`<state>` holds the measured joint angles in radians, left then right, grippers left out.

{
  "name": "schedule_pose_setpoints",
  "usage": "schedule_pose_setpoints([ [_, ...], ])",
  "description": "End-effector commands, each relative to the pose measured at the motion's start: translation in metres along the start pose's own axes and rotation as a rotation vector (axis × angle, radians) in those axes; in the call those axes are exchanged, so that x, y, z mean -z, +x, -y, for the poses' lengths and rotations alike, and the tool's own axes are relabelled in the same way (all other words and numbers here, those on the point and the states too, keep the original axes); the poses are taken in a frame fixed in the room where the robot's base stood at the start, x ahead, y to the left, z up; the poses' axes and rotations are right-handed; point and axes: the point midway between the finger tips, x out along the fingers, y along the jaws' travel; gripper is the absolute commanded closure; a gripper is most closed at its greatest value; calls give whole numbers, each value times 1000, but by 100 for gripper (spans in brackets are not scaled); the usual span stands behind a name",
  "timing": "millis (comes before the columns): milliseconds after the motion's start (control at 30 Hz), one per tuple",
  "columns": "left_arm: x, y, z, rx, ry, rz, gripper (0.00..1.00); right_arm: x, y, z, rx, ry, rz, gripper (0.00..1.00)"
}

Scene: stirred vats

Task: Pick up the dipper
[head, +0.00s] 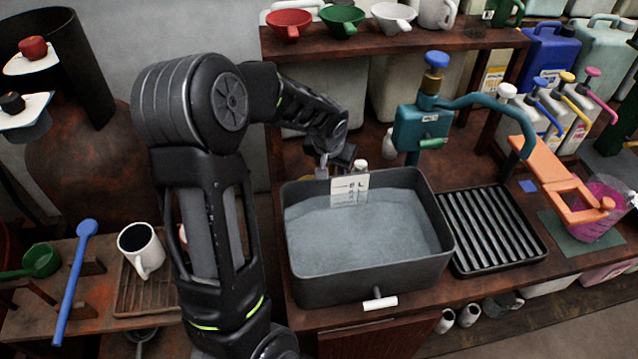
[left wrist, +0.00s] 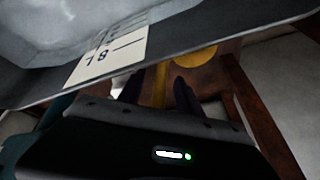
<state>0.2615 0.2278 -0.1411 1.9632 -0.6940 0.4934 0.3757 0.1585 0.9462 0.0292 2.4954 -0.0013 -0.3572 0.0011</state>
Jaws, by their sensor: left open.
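My left gripper (head: 322,170) reaches down behind the back wall of the grey vat (head: 370,290). In the left wrist view, the open gripper (left wrist: 157,92) has a yellow handle (left wrist: 160,85) between its two dark fingers. A round yellow part (left wrist: 195,56) shows just beyond it; these look like one dipper, but its full shape is hidden. In the head view only a small yellowish bit (head: 306,178) shows behind the vat wall. I cannot tell whether the fingers touch the handle. My right gripper is not in view.
The vat holds greyish liquid and a marked white card (head: 350,189). A teal pump (head: 420,128) and a black ribbed rack (head: 490,230) stand right of it.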

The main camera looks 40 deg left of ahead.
Motion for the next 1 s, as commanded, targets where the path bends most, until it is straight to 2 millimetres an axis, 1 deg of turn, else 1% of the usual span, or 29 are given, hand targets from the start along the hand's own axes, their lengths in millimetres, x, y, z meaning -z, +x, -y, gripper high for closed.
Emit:
schedule_pose_setpoints([
  [100, 0, 0, 0, 0, 0, 0, 59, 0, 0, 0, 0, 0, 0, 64],
  [600, 0, 0, 0, 0, 0, 0, 100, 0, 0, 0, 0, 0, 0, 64],
  [1000, 0, 0, 0, 0, 0, 0, 100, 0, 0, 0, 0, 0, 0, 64],
])
